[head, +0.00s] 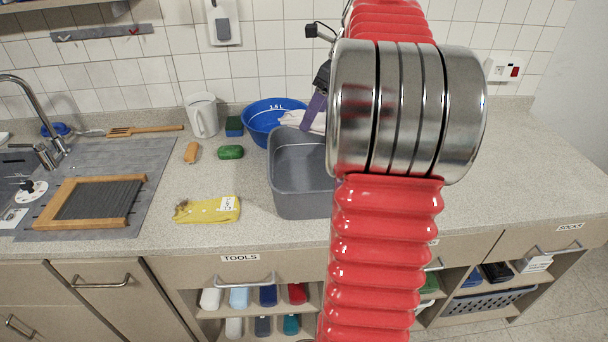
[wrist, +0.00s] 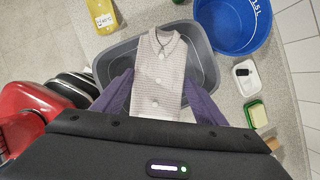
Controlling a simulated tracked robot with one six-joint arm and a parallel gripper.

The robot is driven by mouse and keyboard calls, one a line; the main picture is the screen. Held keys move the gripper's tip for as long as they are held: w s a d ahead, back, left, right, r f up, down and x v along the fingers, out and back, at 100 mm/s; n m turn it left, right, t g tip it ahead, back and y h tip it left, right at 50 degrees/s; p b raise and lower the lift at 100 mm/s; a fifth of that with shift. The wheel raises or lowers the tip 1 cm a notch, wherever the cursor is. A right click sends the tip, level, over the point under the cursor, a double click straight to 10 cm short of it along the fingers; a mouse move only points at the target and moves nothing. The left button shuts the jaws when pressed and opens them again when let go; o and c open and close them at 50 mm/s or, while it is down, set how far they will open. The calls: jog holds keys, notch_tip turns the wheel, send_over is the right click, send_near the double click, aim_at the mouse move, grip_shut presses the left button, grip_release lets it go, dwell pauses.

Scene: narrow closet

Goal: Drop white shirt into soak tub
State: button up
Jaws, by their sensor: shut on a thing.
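My gripper (wrist: 158,100) has purple fingers and is shut on the white shirt (wrist: 158,62), a pale checked piece with a collar and buttons. In the wrist view the shirt lies across the picture of the grey tub (wrist: 205,70), collar toward the far rim. In the head view the grey tub (head: 290,195) stands on the counter, partly hidden by my arm. A purple finger (head: 314,112) and a bit of the shirt (head: 292,118) show by the tub's back rim. I cannot tell whether the shirt touches the tub.
A blue basin (head: 262,125) stands right behind the grey tub. A washboard (head: 95,198) lies further left.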

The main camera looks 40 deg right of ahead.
jog(key=shift+f, duration=2.75)
jog(key=o, duration=1.2)
jog(key=shift+r, duration=0.1)
jog(key=v, duration=1.3)
jog(key=shift+r, duration=0.3)
